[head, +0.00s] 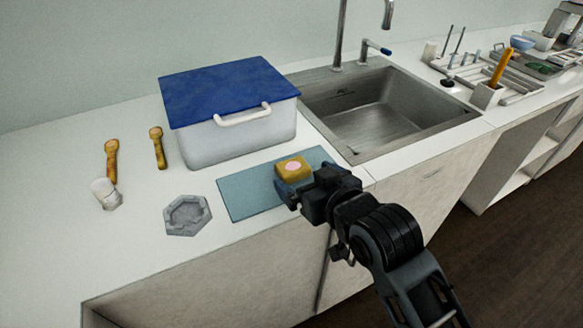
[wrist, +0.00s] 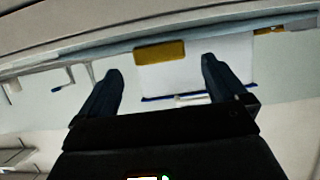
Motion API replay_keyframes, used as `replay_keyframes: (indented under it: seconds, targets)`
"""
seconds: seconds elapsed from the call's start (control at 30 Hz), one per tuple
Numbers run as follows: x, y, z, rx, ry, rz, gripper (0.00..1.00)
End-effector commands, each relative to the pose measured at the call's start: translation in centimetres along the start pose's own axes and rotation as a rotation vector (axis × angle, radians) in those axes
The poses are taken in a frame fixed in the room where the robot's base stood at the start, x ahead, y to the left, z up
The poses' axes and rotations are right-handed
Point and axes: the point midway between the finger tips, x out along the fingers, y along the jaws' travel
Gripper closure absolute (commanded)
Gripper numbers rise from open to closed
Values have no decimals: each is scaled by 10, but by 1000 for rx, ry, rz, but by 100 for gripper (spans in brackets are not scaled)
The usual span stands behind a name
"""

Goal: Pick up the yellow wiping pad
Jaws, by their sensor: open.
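The yellow wiping pad (head: 293,168) is a small block with a pale pink patch on top. It lies on the blue-grey mat (head: 245,195) at the counter's front. My gripper (head: 303,184) is open at the pad's near right side, low over the mat. In the wrist view, which looks upside down, the pad (wrist: 160,52) shows ahead of my gripper (wrist: 161,66), centred between the two spread dark fingers. Nothing is held. My gripper hides part of the mat's right end.
A white box with a blue lid (head: 225,90) and a white handle stands behind the mat. The sink (head: 385,110) is to the right. A grey dish (head: 187,215), a white cup-like piece (head: 105,193) and two wooden-handled tools (head: 157,148) are left.

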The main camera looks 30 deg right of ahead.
Motion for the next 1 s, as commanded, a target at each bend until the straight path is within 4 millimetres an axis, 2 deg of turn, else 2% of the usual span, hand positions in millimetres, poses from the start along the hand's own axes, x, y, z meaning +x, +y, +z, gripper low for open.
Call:
replay_keyframes:
  seconds: [0.17, 0.3, 0.63, 1.0]
  targets:
    - [24, -1, -8, 0, 0, 0, 1]
    - [41, -1, -6, 0, -1, 0, 1]
    - [47, -1, -5, 0, 1, 1, 2]
    - [47, 0, -5, 1, 1, 1, 37]
